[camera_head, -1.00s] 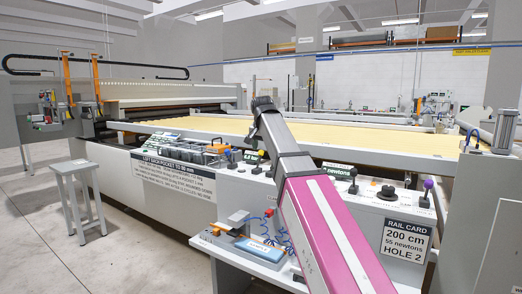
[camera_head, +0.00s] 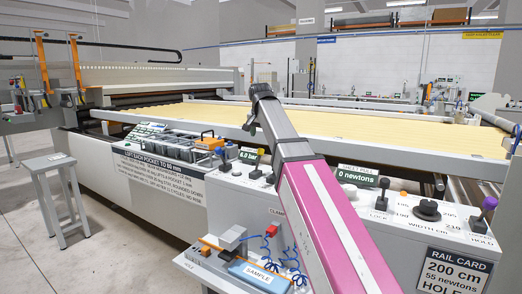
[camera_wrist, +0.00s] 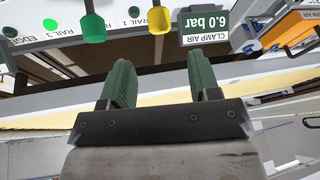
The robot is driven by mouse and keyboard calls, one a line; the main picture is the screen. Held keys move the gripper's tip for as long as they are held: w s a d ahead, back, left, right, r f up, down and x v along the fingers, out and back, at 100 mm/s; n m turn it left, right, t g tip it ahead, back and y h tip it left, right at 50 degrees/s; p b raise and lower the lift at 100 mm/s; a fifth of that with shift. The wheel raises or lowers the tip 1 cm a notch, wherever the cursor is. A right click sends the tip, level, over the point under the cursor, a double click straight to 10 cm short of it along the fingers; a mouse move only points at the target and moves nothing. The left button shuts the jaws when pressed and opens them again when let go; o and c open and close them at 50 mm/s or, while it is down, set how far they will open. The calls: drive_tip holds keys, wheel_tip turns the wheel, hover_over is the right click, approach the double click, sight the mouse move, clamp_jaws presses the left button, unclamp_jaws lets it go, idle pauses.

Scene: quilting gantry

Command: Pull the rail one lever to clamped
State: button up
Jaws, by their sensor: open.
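In the wrist view, my gripper (camera_wrist: 160,62) is open, with two green fingers apart and nothing between them. Beyond the fingertips, at the top edge, a green lever (camera_wrist: 93,26) and a yellow lever (camera_wrist: 158,20) rise from a panel labelled with rail names. The labels are inverted and small; I cannot tell for certain which lever is rail one. The fingers appear apart from the levers. In the head view my arm hides part of the panel.
A clamp air display (camera_wrist: 204,22) reads 6.0 bar beside the yellow lever. In the head view, the quilting bed (camera_head: 330,118) lies behind the panel, with a rail along its front. A sample tray (camera_head: 262,275) and a grey stool (camera_head: 50,163) stand in front.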

sight(261, 149)
drive_tip(key=x, duration=0.9)
drive_tip(key=shift+s, duration=0.1)
clamp_jaws()
